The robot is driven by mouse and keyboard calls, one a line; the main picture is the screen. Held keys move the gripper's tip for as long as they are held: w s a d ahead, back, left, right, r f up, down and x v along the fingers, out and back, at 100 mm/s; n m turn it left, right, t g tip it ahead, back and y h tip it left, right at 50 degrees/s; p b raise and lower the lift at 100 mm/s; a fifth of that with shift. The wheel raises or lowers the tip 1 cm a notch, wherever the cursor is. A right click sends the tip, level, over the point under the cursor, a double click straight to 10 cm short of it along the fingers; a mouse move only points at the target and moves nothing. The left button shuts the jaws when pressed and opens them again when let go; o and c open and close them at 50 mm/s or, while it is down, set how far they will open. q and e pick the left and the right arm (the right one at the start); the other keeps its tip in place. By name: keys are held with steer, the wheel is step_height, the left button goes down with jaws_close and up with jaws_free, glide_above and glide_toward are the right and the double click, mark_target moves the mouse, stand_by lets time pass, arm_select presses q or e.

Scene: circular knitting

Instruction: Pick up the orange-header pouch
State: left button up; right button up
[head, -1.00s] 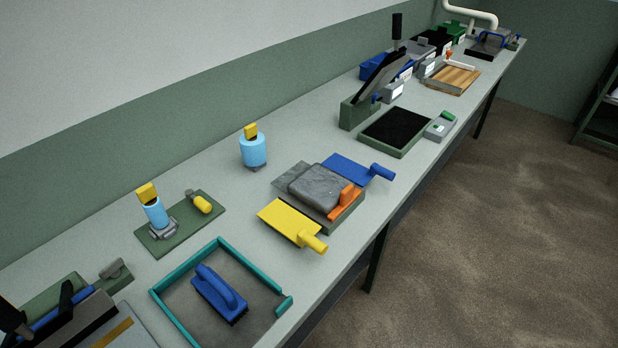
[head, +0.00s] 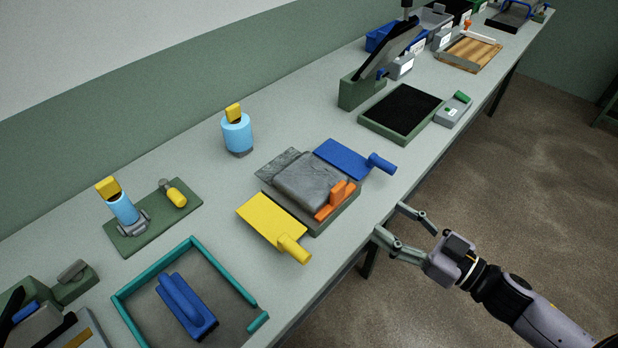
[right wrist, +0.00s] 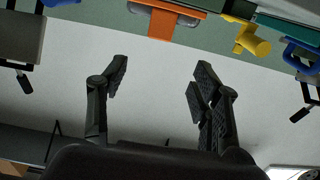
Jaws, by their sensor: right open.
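The grey pouch (head: 312,178) lies on a green-sided block near the table's front edge. An orange header piece (head: 334,203) stands at its front right side. The orange piece also shows at the top of the right wrist view (right wrist: 165,24). My right gripper (head: 390,220) is at the table's front edge, to the right of and apart from the orange piece. Its two fingers are spread and empty, also in the right wrist view (right wrist: 160,78). My left gripper is not in view.
A yellow paddle (head: 270,220) and a blue paddle (head: 342,158) flank the pouch's block. A teal-edged frame (head: 152,272) holds a blue brush (head: 185,305). A black-topped tray (head: 400,110) stands further back right. Free tabletop lies between the blue paddle and that tray.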

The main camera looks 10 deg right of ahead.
mark_target(341, 187)
steer(key=p+x, duration=0.2)
steer(key=x, duration=0.6)
steer(key=shift+w+a, duration=0.1)
steer(key=shift+w, duration=0.25)
steer(key=shift+w+a, duration=0.35)
steer(key=shift+w, duration=0.05)
steer(key=p+x, duration=0.2)
steer(key=x, duration=0.2)
steer(key=shift+w+a, duration=0.25)
steer(key=shift+a, duration=0.05)
steer(key=shift+w+a, duration=0.2)
steer(key=shift+c, duration=0.2)
steer(key=shift+s+d, duration=0.1)
steer(key=shift+c, duration=0.6)
steer(key=c, duration=1.2)
